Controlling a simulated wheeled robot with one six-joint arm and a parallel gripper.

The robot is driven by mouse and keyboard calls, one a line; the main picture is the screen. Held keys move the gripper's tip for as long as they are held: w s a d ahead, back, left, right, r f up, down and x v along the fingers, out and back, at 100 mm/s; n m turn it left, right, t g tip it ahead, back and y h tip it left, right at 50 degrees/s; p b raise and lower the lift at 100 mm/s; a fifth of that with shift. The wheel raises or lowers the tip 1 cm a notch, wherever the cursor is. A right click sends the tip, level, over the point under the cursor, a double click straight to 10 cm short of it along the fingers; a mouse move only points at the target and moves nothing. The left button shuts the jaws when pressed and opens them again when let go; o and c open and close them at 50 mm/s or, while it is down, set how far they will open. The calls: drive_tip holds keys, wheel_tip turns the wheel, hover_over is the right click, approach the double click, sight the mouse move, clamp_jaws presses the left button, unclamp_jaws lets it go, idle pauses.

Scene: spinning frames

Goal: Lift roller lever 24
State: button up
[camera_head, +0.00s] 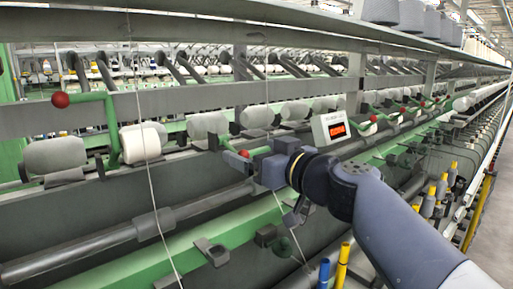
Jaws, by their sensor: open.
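My gripper (258,168) is open at mid-picture, with my arm reaching in from the lower right. A red knob (244,153) on the end of a green roller lever (228,144) is right beside its fingertips. I cannot tell whether the knob lies between the fingers or just beyond them. Part of this lever is hidden by the gripper. I see no number that marks it as lever 24. Another green lever (111,125) at the left, with a red knob (60,100), stands higher.
White yarn rolls (208,126) line the machine behind the levers. A small display box (332,127) with red digits stands just right of my gripper. A long metal shaft (80,253) and green rail (240,225) run below. More red-knobbed levers (403,110) extend right. A thin thread (148,170) hangs at left.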

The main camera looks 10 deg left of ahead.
drive_tip(key=shift+w, duration=0.1)
drive_tip(key=shift+c, duration=0.3)
drive_tip(key=c, duration=1.3)
